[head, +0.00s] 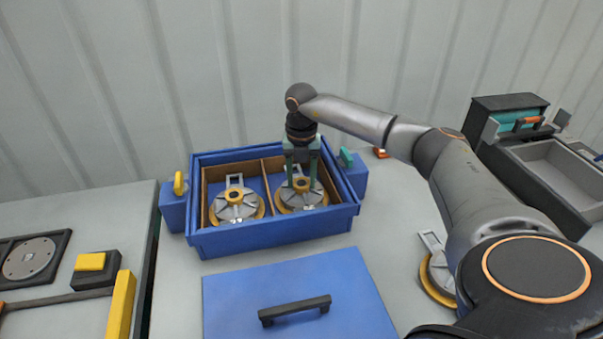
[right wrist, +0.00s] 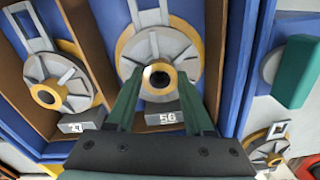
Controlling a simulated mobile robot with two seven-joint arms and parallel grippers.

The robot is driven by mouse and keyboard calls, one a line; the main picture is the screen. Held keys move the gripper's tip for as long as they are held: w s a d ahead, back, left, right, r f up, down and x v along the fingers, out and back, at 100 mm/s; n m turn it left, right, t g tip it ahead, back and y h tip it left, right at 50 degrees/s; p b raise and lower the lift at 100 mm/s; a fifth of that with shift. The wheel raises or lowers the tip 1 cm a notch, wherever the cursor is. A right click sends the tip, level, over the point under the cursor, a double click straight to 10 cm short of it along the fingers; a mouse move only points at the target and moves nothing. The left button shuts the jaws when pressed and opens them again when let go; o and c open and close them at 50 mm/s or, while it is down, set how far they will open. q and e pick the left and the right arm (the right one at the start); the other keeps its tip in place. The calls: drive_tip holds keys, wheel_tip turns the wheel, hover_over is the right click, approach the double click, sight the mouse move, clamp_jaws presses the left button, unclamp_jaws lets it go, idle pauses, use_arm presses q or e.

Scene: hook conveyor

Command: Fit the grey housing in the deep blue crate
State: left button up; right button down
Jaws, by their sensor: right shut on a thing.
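The deep blue crate (head: 275,233) stands on the table with two brown-lined compartments. My right gripper (head: 303,181) points down into the right compartment and is shut on the yellow hub of a grey housing (head: 302,199). In the right wrist view this housing (right wrist: 173,52) has a yellow rim and a tag that reads 56; my fingers (right wrist: 160,82) meet at its hub. I cannot tell whether it touches the crate floor. Another grey housing (head: 236,207), tagged 27, lies in the left compartment. My left gripper is not in view.
A blue lid (head: 300,292) with a black handle lies in front of the crate. Another housing (head: 437,277) lies on the table at right, partly behind my arm. A dark-framed fixture (head: 30,258) and yellow blocks (head: 122,305) are at left; a grey tray (head: 570,165) is at far right.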

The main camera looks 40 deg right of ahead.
sight(301, 183)
drive_tip(key=shift+c, duration=1)
unclamp_jaws()
wheel_tip(301, 183, up, 13)
drive_tip(key=shift+f+b, duration=0.15)
drive_tip(key=shift+b, duration=0.2)
